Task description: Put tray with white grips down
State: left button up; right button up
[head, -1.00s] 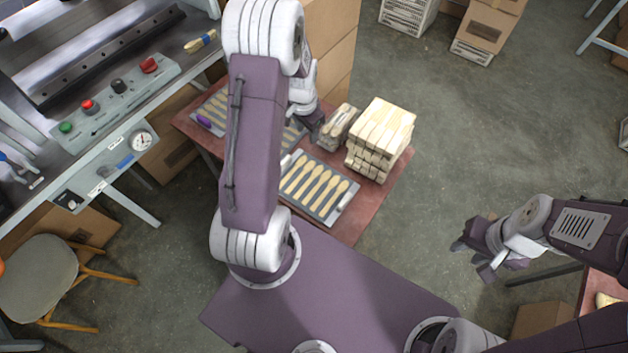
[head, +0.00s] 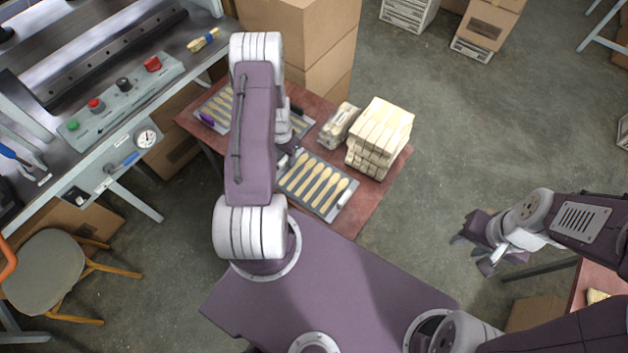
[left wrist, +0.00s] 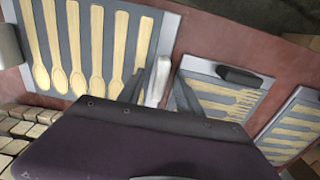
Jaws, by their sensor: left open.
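The tray with white grips (head: 318,187) lies flat on the red table (head: 377,196), holding a row of wooden spoons. One white grip (head: 347,192) shows at its right end. In the left wrist view the tray (left wrist: 98,50) fills the upper left. My left gripper (head: 292,154) is at the tray's other end, partly hidden by my arm. In the left wrist view its fingers (left wrist: 155,95) are apart, with the near white grip (left wrist: 158,78) between them. I cannot tell if they touch it. My right gripper (head: 480,252) is open and empty, far right of the table.
A tray with a purple grip (head: 206,118) lies behind my left arm. A tray with a black grip (left wrist: 240,77) lies close beside the left gripper. A spoon stack (head: 380,135) and a small bundle (head: 340,122) stand behind the white-grip tray. Cardboard boxes (head: 310,50) rise behind.

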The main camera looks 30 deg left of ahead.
pick_arm(q)
jog(key=shift+w+f, duration=0.1)
jog(key=shift+f, duration=0.5)
grip_shut()
dwell(0.9)
